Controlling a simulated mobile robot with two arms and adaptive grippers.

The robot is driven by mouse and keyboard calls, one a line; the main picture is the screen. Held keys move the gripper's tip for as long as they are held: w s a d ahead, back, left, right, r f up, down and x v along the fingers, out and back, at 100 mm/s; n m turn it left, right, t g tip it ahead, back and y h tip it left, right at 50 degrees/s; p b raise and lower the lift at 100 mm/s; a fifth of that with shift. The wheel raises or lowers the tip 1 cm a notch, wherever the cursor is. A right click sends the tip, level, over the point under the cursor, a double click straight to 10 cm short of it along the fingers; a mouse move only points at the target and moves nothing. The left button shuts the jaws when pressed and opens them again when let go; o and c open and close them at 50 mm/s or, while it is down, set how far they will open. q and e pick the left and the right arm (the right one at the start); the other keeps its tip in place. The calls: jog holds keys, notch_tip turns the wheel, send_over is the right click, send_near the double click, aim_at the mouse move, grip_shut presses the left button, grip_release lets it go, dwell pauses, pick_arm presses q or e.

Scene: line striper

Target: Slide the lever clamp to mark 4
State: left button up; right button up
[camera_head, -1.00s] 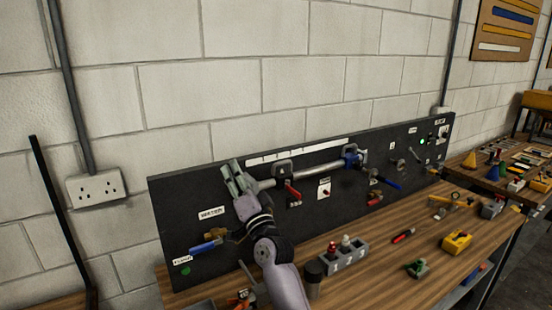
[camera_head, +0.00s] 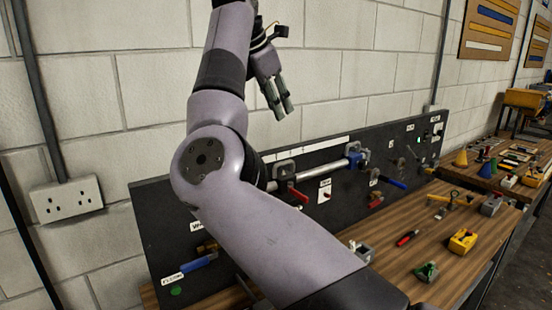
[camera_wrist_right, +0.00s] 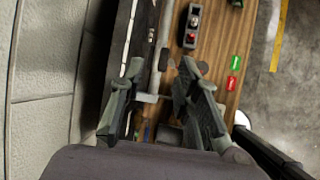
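A metal rail (camera_head: 329,170) runs along the dark upright panel (camera_head: 160,225), with a white marked strip (camera_head: 318,145) above it. A blue fitting (camera_head: 356,160) sits on the rail near its right end. A grey bracket (camera_head: 285,170) with a red lever (camera_head: 298,194) below it is farther left. I cannot tell for certain which is the lever clamp; the mark numbers are unreadable. My right gripper (camera_head: 283,112) is above the panel, fingers pointing down, touching nothing visible. In the right wrist view its fingers (camera_wrist_right: 162,68) are apart. My left gripper is not in view.
My right arm hides the rail's left end and part of the bench. The wooden bench (camera_head: 450,265) holds a yellow block (camera_head: 462,241), a green part (camera_head: 426,271) and a red tool (camera_head: 407,238). A blue-handled valve (camera_head: 198,263) is low on the panel's left.

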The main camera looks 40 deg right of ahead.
jog(key=a+r+y, duration=0.1)
jog(key=a, duration=0.2)
jog(key=p, duration=0.3)
send_near(283, 164)
jog(key=x, duration=0.4)
jog(key=d+x, duration=0.1)
jog(key=x, duration=0.3)
jog(key=shift+w+r, duration=0.1)
jog(key=shift+r, duration=0.15)
jog(key=shift+a, duration=0.1)
jog(key=shift+c, duration=0.5)
grip_shut()
